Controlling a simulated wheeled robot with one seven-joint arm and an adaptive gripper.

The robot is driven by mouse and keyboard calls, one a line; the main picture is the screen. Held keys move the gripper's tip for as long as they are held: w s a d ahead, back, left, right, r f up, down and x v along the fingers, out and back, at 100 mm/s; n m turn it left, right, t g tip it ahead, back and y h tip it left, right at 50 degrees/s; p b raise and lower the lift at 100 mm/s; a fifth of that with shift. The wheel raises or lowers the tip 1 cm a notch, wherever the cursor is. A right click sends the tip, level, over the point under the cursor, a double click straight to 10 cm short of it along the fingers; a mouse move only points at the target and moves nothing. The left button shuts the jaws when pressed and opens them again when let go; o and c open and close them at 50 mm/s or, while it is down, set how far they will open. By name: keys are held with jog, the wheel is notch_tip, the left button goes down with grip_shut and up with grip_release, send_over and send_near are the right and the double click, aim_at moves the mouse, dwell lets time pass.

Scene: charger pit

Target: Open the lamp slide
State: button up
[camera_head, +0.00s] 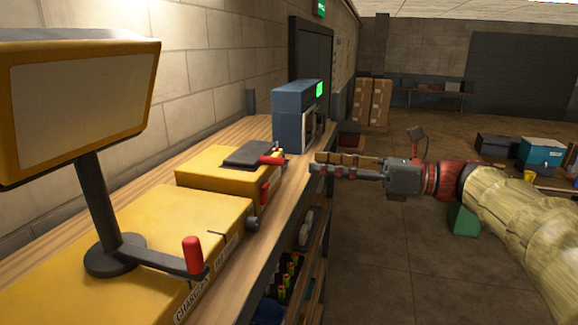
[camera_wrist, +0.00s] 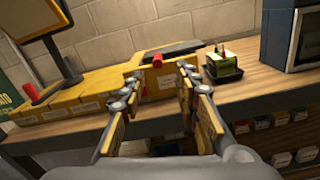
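A yellow box (camera_head: 222,178) on the wooden bench carries a dark flat slide (camera_head: 248,153) with a red handle (camera_head: 271,159) at its right end. I cannot tell for certain that this is the lamp slide. In the wrist view the dark slide (camera_wrist: 172,49) and red handle (camera_wrist: 157,62) show beyond my fingers. My gripper (camera_head: 316,164) is beside the bench's front edge, to the right of the handle and apart from it. In the wrist view my gripper (camera_wrist: 165,76) is open and empty, its fingers either side of the yellow box's front.
A yellow lamp-like panel (camera_head: 80,100) stands on a black post, with a red-knobbed lever (camera_head: 193,254) at its base. A blue-grey machine (camera_head: 290,115) stands further along the bench. A dark tray (camera_wrist: 222,72) holds a green-yellow item.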

aim_at(264, 154)
jog(key=p+x, duration=0.1)
jog(key=x, duration=0.6)
jog(key=shift+s+a, duration=0.1)
jog(key=shift+a, duration=0.15)
jog(key=shift+c, duration=0.4)
jog(key=c, duration=0.7)
grip_shut()
